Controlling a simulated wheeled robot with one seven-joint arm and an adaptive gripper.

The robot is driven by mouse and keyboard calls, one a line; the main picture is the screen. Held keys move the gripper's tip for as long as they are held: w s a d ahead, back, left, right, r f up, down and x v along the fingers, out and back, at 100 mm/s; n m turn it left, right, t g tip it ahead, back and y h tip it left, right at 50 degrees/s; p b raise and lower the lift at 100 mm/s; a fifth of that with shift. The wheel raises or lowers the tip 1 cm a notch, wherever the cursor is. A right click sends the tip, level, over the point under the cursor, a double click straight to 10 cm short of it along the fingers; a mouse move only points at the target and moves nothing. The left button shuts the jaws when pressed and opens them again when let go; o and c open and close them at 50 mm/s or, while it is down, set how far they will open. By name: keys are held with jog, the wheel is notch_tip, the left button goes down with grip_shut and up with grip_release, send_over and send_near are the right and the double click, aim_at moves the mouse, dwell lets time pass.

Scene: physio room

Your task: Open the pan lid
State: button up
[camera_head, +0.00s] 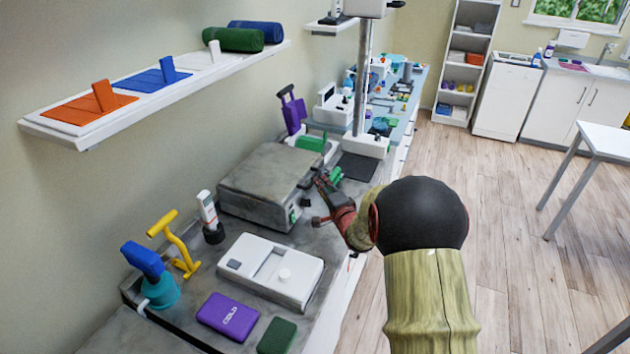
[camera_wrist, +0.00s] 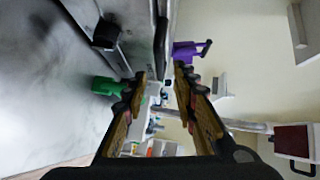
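A grey box-shaped unit with a flat closed lid (camera_head: 275,172) sits on the counter against the wall in the head view; I take this lid to be the pan lid. My gripper (camera_head: 318,180) is at the unit's right edge, close to the lid's rim. In the wrist view my gripper (camera_wrist: 160,80) is open, with a clear gap between its two fingers. A dark bar (camera_wrist: 161,40) lies just ahead of the fingertips, beside a grey metal surface. I cannot tell whether the fingers touch the bar. My arm hides part of the counter edge.
A white device (camera_head: 270,268), a purple cold pack (camera_head: 228,316) and a yellow-handled tool (camera_head: 176,243) stand nearer on the counter. A green object (camera_wrist: 103,86) is close to my gripper. A wall shelf (camera_head: 215,65) hangs above.

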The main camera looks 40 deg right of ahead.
jog(key=shift+b+x, duration=0.8)
jog(key=shift+x, duration=2.25)
jog(key=shift+c, duration=1.1)
grip_shut()
jog(key=shift+a+f, duration=0.1)
